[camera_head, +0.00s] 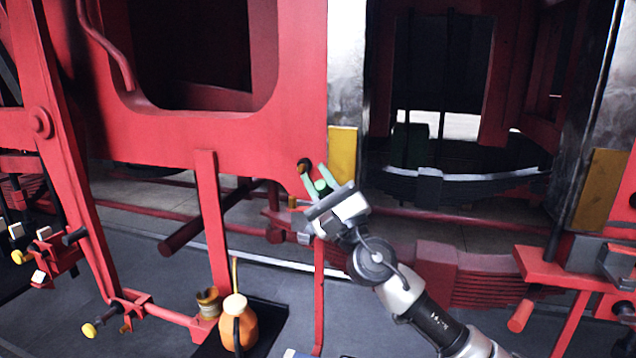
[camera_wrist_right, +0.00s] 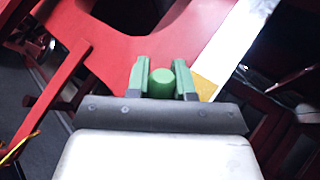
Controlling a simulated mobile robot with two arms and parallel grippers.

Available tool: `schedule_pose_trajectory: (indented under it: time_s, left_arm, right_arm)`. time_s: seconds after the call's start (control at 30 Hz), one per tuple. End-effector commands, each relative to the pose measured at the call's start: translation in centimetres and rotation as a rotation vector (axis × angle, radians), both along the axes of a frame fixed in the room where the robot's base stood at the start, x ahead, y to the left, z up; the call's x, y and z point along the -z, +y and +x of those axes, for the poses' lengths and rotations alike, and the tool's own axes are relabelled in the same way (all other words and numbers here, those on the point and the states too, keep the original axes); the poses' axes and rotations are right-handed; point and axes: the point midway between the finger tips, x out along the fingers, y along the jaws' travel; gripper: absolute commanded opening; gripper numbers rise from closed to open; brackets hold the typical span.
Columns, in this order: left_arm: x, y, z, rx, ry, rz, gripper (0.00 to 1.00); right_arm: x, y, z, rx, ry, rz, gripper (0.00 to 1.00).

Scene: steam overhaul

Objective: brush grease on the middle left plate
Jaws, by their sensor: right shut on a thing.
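My right gripper (camera_head: 317,178) is raised in front of the red frame, its green fingers shut on a green cylindrical handle (camera_head: 321,187). The handle's round end shows between the fingers in the right wrist view (camera_wrist_right: 162,83). A small dark brown tip (camera_head: 304,165) shows beside the fingers; I cannot tell if it is the brush head or part of the frame. A yellow plate (camera_head: 344,152) stands upright just right of and behind the fingertips, and shows in the wrist view (camera_wrist_right: 204,87). Contact with it cannot be made out. My left gripper is not in view.
Another yellow plate (camera_head: 601,188) is at the far right. An orange pot (camera_head: 246,331) and a small brownish tin (camera_head: 208,302) stand low at a dark tray (camera_head: 273,314). Red beams and rods surround the arm; a dark opening lies right of the near plate.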

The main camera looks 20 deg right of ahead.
Motion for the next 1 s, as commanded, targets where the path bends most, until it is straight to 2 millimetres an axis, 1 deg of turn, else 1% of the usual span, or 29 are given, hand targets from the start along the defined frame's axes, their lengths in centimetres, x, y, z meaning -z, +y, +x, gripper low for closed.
schedule_pose_trajectory:
  time_s: [0.3,0.43,0.57,0.9,1.0]
  left_arm:
    - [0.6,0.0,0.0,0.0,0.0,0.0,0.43]
    - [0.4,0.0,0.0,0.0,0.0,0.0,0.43]
    - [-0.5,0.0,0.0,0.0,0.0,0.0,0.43]
    - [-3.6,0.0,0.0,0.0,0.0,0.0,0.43]
    - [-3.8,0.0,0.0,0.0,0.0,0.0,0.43]
  right_arm:
    - [0.0,-0.4,0.5,0.001,-0.002,0.001,0.0]
    - [-0.3,-0.4,0.5,0.001,-0.002,0.001,0.0]
    - [-1.1,-0.4,0.5,0.001,-0.002,0.001,0.0]
    - [-3.9,-0.3,0.4,0.001,-0.001,0.0,0.0]
    - [-4.1,-0.3,0.4,0.001,-0.001,0.0,0.0]
